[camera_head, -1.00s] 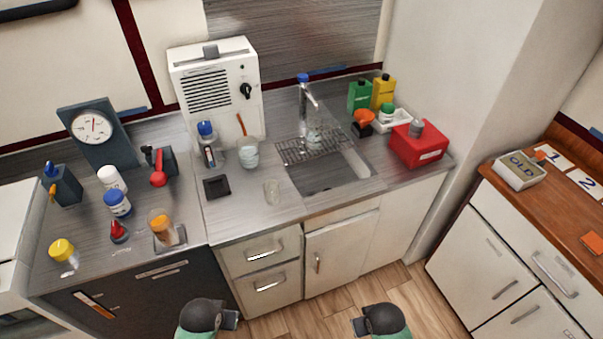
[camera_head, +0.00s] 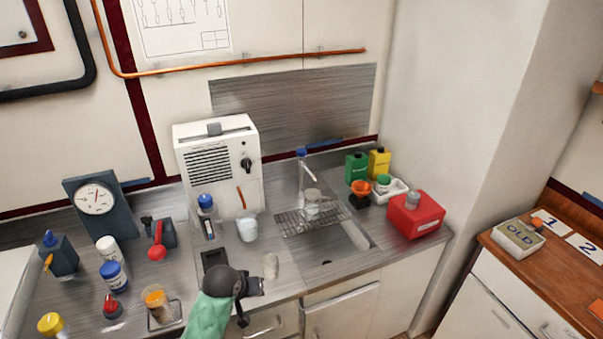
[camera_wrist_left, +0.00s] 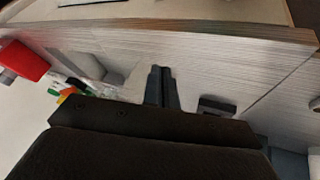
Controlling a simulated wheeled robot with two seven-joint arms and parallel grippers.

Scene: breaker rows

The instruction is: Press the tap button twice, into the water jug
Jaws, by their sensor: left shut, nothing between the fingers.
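The tap (camera_head: 303,180) stands behind the sink and has a blue button (camera_head: 301,152) on top. A clear vessel, apparently the water jug (camera_head: 313,206), stands on the wire rack below the spout. Its contents are too small to tell. My left gripper (camera_head: 258,286) is shut and empty near the counter's front edge, left of the sink and well short of the tap. Its closed fingers also show in the left wrist view (camera_wrist_left: 161,85). My right gripper is not in view.
A white cup (camera_head: 247,229) stands before the white boiler (camera_head: 217,160). A red box (camera_head: 416,216) and green and yellow bottles stand right of the tap. The sink basin (camera_head: 335,248) looks empty.

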